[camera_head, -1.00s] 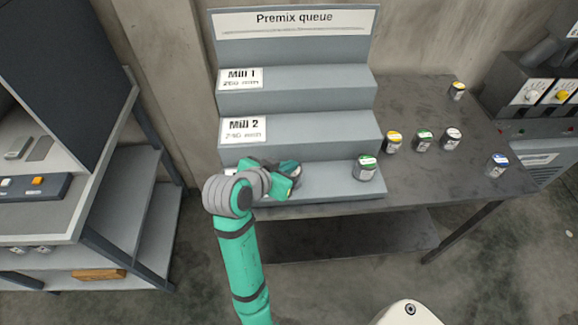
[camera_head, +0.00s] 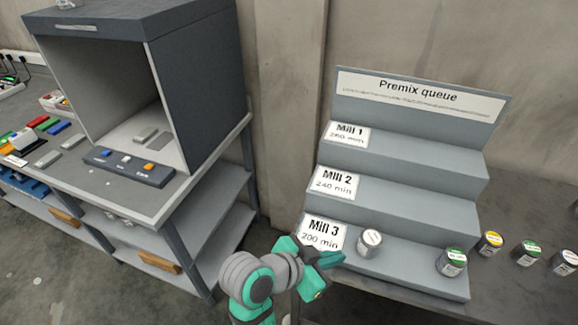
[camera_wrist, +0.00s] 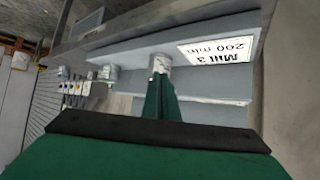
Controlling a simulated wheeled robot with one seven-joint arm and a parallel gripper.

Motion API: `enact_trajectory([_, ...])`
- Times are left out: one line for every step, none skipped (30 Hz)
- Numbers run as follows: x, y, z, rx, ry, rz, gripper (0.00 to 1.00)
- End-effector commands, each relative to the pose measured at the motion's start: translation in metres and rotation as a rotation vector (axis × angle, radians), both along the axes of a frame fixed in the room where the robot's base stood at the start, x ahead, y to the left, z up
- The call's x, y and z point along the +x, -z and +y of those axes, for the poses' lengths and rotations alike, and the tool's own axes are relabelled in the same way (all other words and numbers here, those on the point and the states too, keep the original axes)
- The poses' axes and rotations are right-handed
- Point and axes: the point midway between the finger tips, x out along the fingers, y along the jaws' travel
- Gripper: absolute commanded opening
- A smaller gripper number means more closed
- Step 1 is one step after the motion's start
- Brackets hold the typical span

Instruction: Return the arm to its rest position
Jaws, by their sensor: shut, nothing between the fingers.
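My teal and grey arm rises from the bottom of the head view. My gripper (camera_head: 335,261) is shut and empty, in front of the bottom step, just left of a can with a white lid (camera_head: 370,243). The shut fingers (camera_wrist: 160,100) also show in the wrist view, pointing towards the can (camera_wrist: 161,63), with the step behind. The can stands upright on the Mill 3 step, apart from the fingers as far as I can tell.
The stepped Premix queue rack (camera_head: 402,190) stands on a dark table. A green-labelled can (camera_head: 452,262) stands on its bottom step; several cans stand to the right. At left is a bench with an open grey booth (camera_head: 196,90) and a button panel (camera_head: 128,166). Open floor lies at lower left.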

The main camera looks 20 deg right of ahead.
Motion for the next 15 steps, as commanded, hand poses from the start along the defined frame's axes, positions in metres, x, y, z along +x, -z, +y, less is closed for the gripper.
enact_trajectory([0.0,0.0,0.0,0.0,0.0,0.0,0.0])
enact_trajectory([0.0,0.0,0.0,0.0,0.0,0.0,0.0])
enact_trajectory([0.0,0.0,0.0,-0.001,-0.001,0.001,0.0])
enact_trajectory([0.0,0.001,-0.001,-0.004,-0.005,0.003,0.0])
enact_trajectory([0.0,0.002,-0.001,-0.009,-0.011,0.006,0.0])
enact_trajectory([0.001,0.004,-0.002,-0.02,-0.026,0.012,0.0])
enact_trajectory([0.001,0.006,-0.003,-0.032,-0.04,0.018,0.0])
enact_trajectory([0.003,0.008,-0.003,-0.046,-0.061,0.026,0.0])
enact_trajectory([0.004,0.012,-0.005,-0.069,-0.093,0.038,0.0])
enact_trajectory([0.005,0.016,-0.005,-0.088,-0.122,0.049,0.0])
enact_trajectory([0.007,0.02,-0.005,-0.109,-0.155,0.059,0.0])
enact_trajectory([0.009,0.026,-0.005,-0.136,-0.202,0.073,0.0])
enact_trajectory([0.011,0.031,-0.005,-0.158,-0.239,0.084,0.0])
enact_trajectory([0.012,0.036,-0.004,-0.177,-0.277,0.093,0.0])
enact_trajectory([0.014,0.043,-0.002,-0.202,-0.327,0.105,0.0])
